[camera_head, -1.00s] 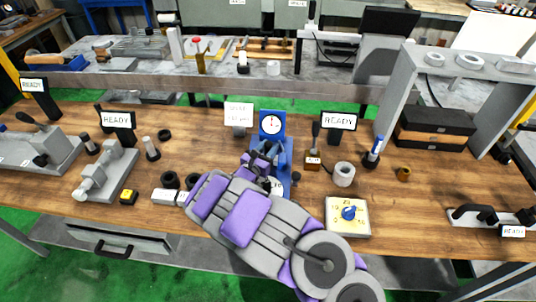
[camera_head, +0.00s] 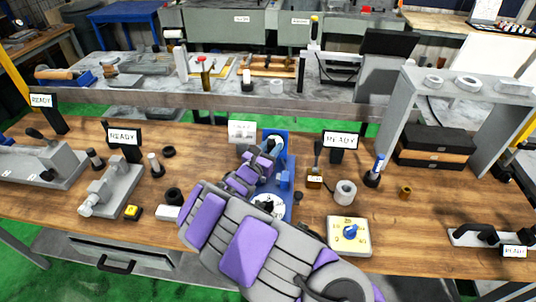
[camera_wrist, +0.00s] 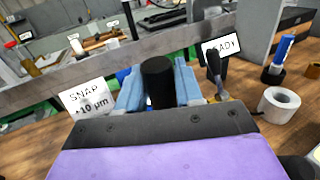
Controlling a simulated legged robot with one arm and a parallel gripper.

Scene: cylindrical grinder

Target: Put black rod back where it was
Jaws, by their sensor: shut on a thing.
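The black rod (camera_wrist: 157,82) stands close to upright in the middle of the wrist view, with light blue pieces on both sides of it. My gripper (camera_head: 260,162) is shut on the rod, in front of the blue gauge stand (camera_head: 283,182). The rod is not clear in the head view, where my purple and grey gripper hides much of it and part of the stand. A white round dial (camera_head: 268,205) shows low on the stand. I cannot tell whether the rod touches the stand.
A "SNAP" card (camera_wrist: 88,100) stands left of the stand. A "READY" sign (camera_head: 341,140), a white ring (camera_head: 345,192) and a blue-topped tool (camera_head: 374,172) stand to the right. Bare wood shows on the right.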

